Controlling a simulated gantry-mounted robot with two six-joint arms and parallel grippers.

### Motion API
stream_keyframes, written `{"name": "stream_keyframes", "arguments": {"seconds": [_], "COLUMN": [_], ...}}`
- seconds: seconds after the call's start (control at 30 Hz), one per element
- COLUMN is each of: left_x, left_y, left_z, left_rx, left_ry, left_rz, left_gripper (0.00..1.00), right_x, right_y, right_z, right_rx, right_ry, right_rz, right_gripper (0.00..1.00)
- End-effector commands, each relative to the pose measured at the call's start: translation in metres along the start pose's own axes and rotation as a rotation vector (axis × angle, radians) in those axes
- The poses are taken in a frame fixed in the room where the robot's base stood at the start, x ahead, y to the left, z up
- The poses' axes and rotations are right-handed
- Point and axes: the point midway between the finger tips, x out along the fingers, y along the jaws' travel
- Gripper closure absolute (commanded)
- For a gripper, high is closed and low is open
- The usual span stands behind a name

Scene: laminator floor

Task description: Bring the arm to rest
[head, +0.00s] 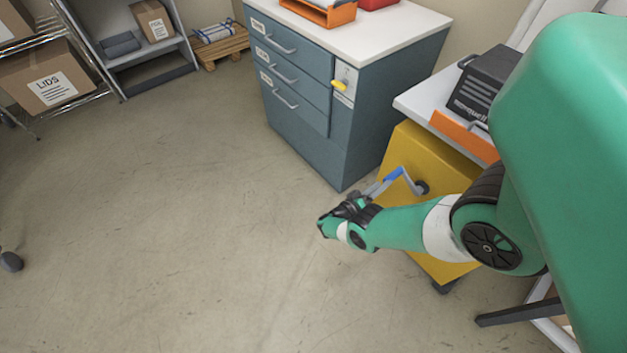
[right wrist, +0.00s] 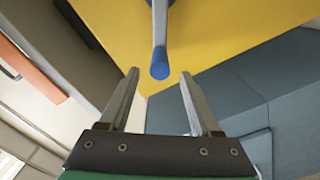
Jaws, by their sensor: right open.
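My right arm comes in from the right in the head view. Its gripper (head: 374,189) points away toward the crank handle (head: 393,174) on the yellow cabinet (head: 445,262). The handle has a blue grip and a grey crank arm. In the right wrist view my right gripper (right wrist: 159,76) is open, with nothing held. The end of the blue grip (right wrist: 160,70) shows in line with the gap between the fingertips; I cannot tell how far beyond them it is. My left gripper is not in view.
A blue drawer cabinet (head: 297,106) with a white top stands behind the yellow cabinet. Shelves with boxes (head: 49,84) stand at the far left. The floor (head: 180,210) at left and centre is clear.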

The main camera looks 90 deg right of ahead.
Motion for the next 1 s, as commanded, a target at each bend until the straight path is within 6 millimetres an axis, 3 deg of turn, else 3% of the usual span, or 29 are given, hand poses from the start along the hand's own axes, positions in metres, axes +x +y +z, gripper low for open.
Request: {"name": "stream_keyframes", "arguments": {"seconds": [0.1,0.23,0.83,0.93,1.0], "left_x": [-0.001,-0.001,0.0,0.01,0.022], "left_y": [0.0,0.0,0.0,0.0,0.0], "left_z": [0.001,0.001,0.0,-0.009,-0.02], "left_rx": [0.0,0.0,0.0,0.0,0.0], "left_ry": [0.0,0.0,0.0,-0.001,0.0], "left_rz": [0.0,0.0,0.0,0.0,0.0], "left_gripper": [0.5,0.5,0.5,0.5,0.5], "right_x": [-0.022,-0.033,-0.035,-0.047,-0.065], "right_y": [-0.001,0.0,0.001,0.007,0.013], "right_z": [-0.001,0.0,-0.001,-0.02,-0.05], "right_rx": [0.0,0.0,0.001,0.01,0.036], "right_ry": [0.004,0.001,0.002,0.035,0.077], "right_rz": [-0.002,0.0,-0.001,-0.026,-0.061], "right_gripper": [0.36,0.36,0.36,0.36,0.36]}}
